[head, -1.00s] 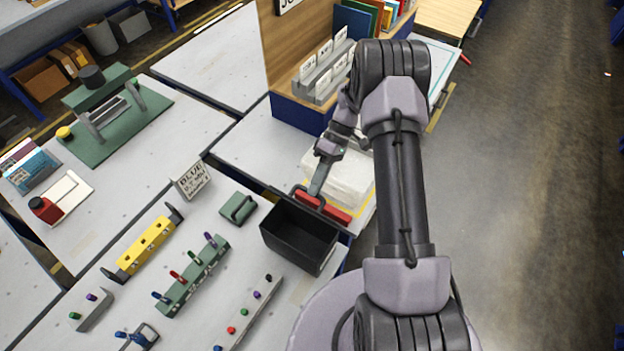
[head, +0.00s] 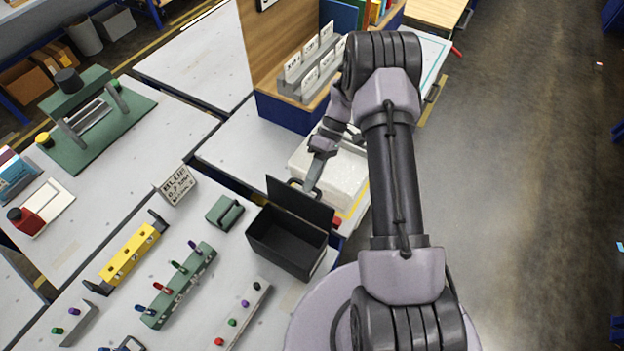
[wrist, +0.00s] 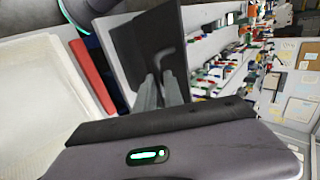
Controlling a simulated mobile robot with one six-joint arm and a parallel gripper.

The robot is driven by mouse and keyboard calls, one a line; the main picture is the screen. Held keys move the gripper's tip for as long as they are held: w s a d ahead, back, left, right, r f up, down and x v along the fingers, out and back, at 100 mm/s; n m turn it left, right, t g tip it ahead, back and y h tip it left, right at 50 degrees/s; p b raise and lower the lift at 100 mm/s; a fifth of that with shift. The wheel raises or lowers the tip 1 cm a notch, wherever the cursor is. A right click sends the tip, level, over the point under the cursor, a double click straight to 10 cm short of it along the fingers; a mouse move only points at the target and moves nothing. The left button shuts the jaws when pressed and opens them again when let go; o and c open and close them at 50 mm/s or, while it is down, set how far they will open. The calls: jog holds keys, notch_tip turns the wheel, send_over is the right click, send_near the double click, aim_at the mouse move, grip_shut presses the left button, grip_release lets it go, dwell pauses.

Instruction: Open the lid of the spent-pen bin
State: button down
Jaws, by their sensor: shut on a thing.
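The spent-pen bin (head: 280,260) is a black open-topped box at the edge of the near table in the head view. Its dark lid (head: 302,207) stands raised along the bin's far side, and I can see into the dark inside. My gripper (head: 311,189) is behind the lid, on its far side. In the wrist view the lid (wrist: 132,55) is a dark panel with a bent handle (wrist: 165,54). My gripper (wrist: 160,88) is shut at that handle; the exact contact is hard to see.
A white tray (head: 340,180) lies behind the lid, with a red bar (wrist: 92,76) beside it. A green block (head: 224,212), a pen rack (head: 178,285) and a small sign (head: 176,185) stand left of the bin. Floor is open on the right.

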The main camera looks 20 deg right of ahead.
jog(key=shift+s+f, duration=0.1)
jog(key=shift+f, duration=0.05)
jog(key=c, duration=1.5)
grip_release()
jog(key=shift+a, duration=0.1)
jog(key=shift+o, duration=0.2)
jog(key=p+v, duration=0.2)
jog(key=v, duration=1.5)
jog(key=shift+r, duration=0.3)
